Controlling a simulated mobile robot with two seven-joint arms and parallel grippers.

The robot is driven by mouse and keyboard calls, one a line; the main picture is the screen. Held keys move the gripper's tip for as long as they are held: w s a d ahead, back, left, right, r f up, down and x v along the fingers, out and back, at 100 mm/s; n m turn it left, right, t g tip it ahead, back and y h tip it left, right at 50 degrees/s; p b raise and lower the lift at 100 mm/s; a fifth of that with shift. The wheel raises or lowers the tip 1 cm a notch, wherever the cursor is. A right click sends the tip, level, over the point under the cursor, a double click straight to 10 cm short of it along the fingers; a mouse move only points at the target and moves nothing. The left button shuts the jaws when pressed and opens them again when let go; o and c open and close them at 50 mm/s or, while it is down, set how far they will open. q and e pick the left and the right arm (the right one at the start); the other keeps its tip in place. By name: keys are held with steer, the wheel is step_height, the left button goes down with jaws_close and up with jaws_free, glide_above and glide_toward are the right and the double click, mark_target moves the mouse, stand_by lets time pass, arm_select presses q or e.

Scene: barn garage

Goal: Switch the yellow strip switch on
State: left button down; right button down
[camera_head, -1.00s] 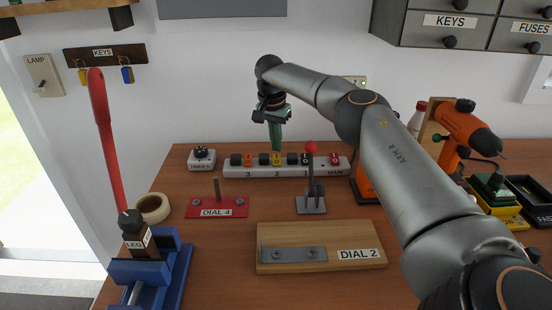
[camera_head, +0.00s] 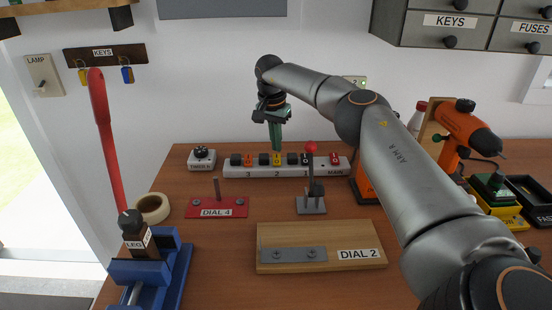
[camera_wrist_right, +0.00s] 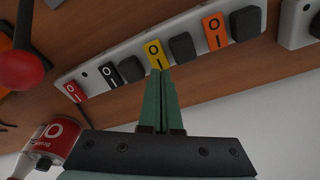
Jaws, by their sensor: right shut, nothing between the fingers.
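The white power strip (camera_head: 232,171) lies along the back of the wooden bench near the wall. Its yellow switch (camera_head: 277,159) is in the middle, by the label 2. The yellow switch also shows in the right wrist view (camera_wrist_right: 154,55), marked O and I. My right gripper (camera_head: 276,149) is shut and empty, pointing down with its green fingertips at the yellow switch. In the right wrist view the fingertips (camera_wrist_right: 158,72) are at the switch's lower edge and hide part of it; I cannot tell if they touch. My left gripper is not in view.
Orange (camera_wrist_right: 215,31), black (camera_wrist_right: 109,74) and red (camera_wrist_right: 75,91) switches flank the yellow one, with black plugs between. A red-knobbed lever (camera_head: 311,149) stands just in front of the strip. The DIAL 4 plate (camera_head: 235,202) and DIAL 2 board (camera_head: 340,235) lie nearer.

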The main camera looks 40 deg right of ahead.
mark_target(276, 157)
steer(key=shift+s+f, duration=0.1)
steer(key=shift+f, duration=0.95)
stand_by(0.6)
step_height(276, 157, up, 7)
steer(key=p, duration=0.8)
steer(key=shift+r+p, duration=0.1)
steer(key=shift+p, duration=0.25)
stand_by(0.5)
